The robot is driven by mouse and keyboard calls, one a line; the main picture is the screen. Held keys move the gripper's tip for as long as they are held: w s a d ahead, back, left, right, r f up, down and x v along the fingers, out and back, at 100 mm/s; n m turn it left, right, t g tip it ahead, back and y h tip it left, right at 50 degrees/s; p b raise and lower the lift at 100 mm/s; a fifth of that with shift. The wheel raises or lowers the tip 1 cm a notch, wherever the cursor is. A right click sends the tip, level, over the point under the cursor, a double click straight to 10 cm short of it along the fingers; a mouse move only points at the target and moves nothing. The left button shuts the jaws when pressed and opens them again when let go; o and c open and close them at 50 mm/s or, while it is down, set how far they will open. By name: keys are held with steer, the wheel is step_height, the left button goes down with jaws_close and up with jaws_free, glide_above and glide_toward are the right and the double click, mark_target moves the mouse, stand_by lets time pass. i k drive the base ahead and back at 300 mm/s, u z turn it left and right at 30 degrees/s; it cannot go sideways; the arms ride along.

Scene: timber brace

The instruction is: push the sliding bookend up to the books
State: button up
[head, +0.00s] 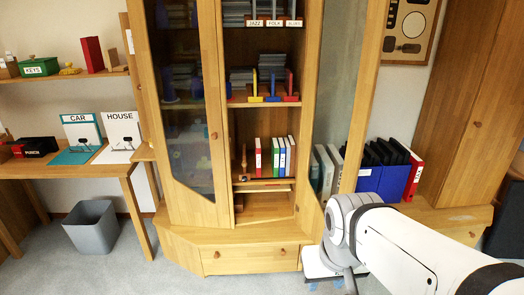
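Several upright books (276,157) with red, green and white-blue spines stand on a middle shelf of the wooden cabinet. A small brown upright piece (243,160), which looks like the sliding bookend, stands on the same shelf to their left. A narrow gap seems to lie between it and the red-spined book; its exact shape is too small to tell. My arm reaches in from the lower right, well apart from the shelf. My gripper cannot be made out in the head view.
A glass door (187,110) hangs left of the open shelves. Coloured bookends (272,90) stand on the shelf above. Blue and red binders (385,172) sit to the right. A grey bin (92,228) stands by the desk (70,168). Some floor is free before the cabinet.

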mark_target(244, 164)
steer(key=u, duration=0.05)
steer(key=i, duration=1)
steer(key=z, duration=0.05)
